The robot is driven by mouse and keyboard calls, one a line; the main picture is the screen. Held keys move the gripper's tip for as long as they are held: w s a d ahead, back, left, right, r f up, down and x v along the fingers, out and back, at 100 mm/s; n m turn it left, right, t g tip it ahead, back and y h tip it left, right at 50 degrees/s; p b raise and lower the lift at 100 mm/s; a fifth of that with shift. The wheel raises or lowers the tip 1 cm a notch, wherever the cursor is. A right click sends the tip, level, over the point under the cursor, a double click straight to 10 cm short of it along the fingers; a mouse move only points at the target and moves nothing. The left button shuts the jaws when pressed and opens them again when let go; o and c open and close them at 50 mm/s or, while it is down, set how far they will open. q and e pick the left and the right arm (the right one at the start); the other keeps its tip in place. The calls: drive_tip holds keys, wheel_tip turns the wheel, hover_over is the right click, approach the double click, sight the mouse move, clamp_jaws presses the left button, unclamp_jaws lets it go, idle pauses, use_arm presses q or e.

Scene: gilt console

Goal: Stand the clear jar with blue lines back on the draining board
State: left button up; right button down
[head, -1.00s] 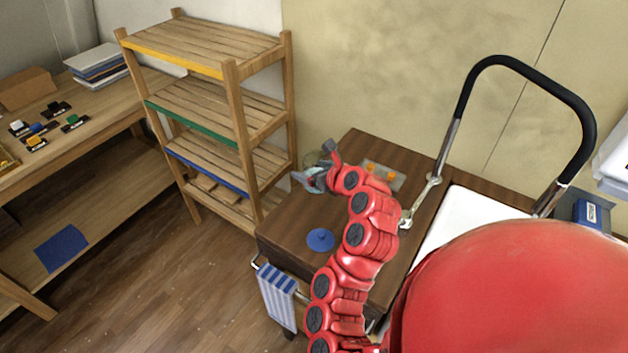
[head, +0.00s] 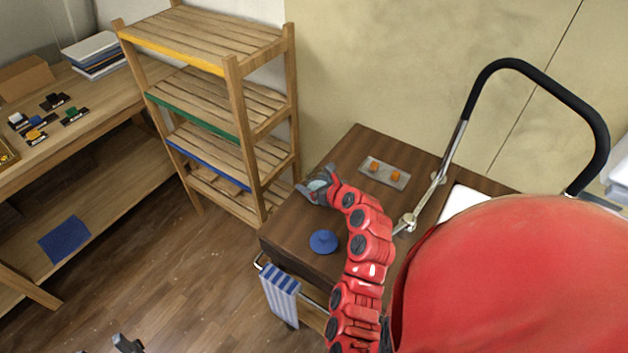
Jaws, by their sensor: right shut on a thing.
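My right gripper (head: 318,184), on the red arm, is shut on a pale, see-through thing over the left back part of the dark wooden top (head: 290,232). This looks like the clear jar (head: 319,185); the fingers cover much of it, and I cannot make out blue lines or whether it touches the top. I cannot tell which surface is the draining board. Two dark tips of my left gripper (head: 104,348) show apart at the bottom edge, with most of it out of the picture.
A blue round lid-like piece (head: 323,241) lies in front of the gripper. A grey plate (head: 385,174) with orange pieces lies behind. A black-topped handle (head: 540,75) rises at right. A slatted wooden rack (head: 232,110) stands at left. A striped cloth (head: 281,294) hangs in front.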

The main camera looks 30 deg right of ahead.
drive_tip(key=shift+r, duration=0.1)
unclamp_jaws()
drive_tip(key=shift+f, duration=0.2)
drive_tip(key=shift+r, duration=0.15)
